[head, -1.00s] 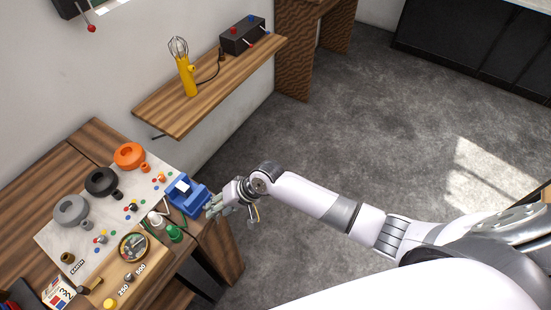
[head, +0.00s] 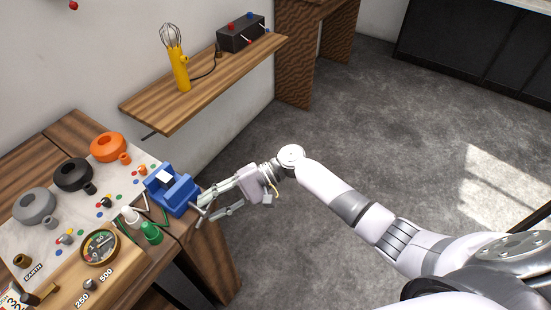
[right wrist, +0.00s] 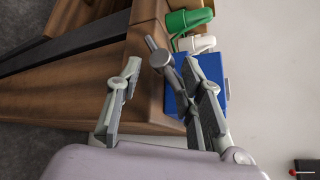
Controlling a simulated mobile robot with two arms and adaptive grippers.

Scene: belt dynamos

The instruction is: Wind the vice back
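The blue vice (head: 180,194) stands at the front right corner of the workbench, with a small white piece (head: 165,176) at its top. Its grey screw and crossbar handle (head: 200,205) face my right gripper (head: 208,204). In the right wrist view the handle (right wrist: 161,59) shows between the spread fingers of the right gripper (right wrist: 160,75), closer to the right finger, which covers part of the blue vice (right wrist: 174,100). Whether a finger touches the handle I cannot tell. The right gripper is open. My left gripper is not in view.
A green clamp-like item (head: 151,233) and a white one (head: 131,215) stand close to the vice. A round dial (head: 99,247) and grey, black and orange (head: 108,147) ring-shaped parts are on the bench. A wall shelf (head: 205,88) is behind. Floor right of the bench is clear.

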